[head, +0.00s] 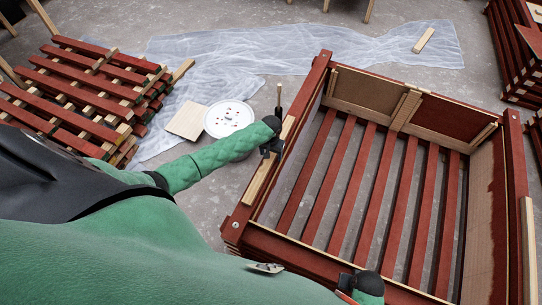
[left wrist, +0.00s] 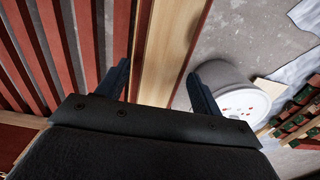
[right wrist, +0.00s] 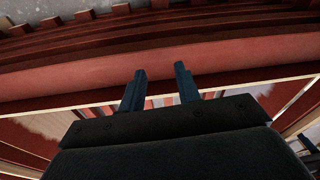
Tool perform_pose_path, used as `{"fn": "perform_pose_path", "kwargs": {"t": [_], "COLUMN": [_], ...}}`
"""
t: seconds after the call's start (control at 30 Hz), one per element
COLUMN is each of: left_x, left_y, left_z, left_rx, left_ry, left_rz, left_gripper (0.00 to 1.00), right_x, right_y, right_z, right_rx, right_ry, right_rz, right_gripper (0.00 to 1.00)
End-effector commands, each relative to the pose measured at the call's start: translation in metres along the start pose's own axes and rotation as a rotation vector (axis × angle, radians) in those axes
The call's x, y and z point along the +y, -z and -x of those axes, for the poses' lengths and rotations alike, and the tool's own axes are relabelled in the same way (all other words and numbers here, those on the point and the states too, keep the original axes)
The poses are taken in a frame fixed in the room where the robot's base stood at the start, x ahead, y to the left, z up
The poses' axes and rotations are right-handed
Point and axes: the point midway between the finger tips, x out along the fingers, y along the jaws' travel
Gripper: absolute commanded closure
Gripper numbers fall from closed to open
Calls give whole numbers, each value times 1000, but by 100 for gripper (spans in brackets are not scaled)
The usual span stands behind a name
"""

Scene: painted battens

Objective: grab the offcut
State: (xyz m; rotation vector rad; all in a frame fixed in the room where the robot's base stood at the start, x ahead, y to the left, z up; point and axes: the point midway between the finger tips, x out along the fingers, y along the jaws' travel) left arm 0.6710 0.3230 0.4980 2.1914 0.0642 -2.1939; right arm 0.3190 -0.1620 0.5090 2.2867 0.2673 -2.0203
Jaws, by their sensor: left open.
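A short pale wood piece (head: 424,40) lies on the plastic sheet at the far right. A longer pale wood strip (head: 262,178) lies along the left red rail of the big slatted crate; I cannot tell which one is called the offcut. The strip also shows in the left wrist view (left wrist: 178,45). My left gripper (head: 270,148) is above this rail, with its open fingers (left wrist: 158,70) on either side of the strip and rail; contact is unclear. My right gripper (right wrist: 160,68) is open and empty near the crate's front red rail (right wrist: 230,55); its fingers are hidden in the head view.
The slatted crate (head: 322,75) fills the right. A white round bucket lid (head: 228,118) and a pale board (head: 187,121) are left of it. Stacked red slats (head: 75,85) stand at the left. Plastic sheeting (head: 300,47) covers the floor behind.

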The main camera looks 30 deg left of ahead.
Motion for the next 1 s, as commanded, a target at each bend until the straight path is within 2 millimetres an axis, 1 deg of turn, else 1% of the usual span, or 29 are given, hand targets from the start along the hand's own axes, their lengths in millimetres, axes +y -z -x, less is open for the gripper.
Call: {"fn": "perform_pose_path", "kwargs": {"t": [0.23, 0.37, 0.4, 0.47, 0.5, 0.53, 0.77, 0.9, 0.93, 1.0], "left_x": [0, 0, 0, 0, 0, 0, 0, 1, 1, 1], "left_y": [0, 0, 0, 0, 0, 0, 0, 1, 1, 1], "left_z": [-1, -1, -1, -1, -1, -1, 0, 10, 14, 25], "left_rx": [1, 1, 1, 1, 1, 1, 1, 4, 3, 4], "left_ry": [-1, -1, -1, -1, -1, -1, -1, -2, -2, -2], "left_rz": [-1, -1, -1, -1, -1, -1, -1, -1, -2, -2], "left_gripper": [34, 59, 67, 79, 87, 88, 88, 88, 88, 88], "right_x": [0, 0, 0, 0, 0, 0, 0, 0, 0, -2], "right_y": [0, 0, -1, -1, -1, -1, -2, -2, 1, 9], "right_z": [-1, -1, -1, -1, -1, -1, -2, 0, 5, 26], "right_rx": [0, 0, -1, -1, -2, -2, -3, -9, -6, 8], "right_ry": [0, 0, 0, 0, 1, 1, 1, 0, 1, 3], "right_rz": [0, 0, 0, 0, 0, 0, 0, 1, 1, 0], "right_gripper": [67, 67, 67, 67, 67, 67, 67, 67, 67, 67]}}
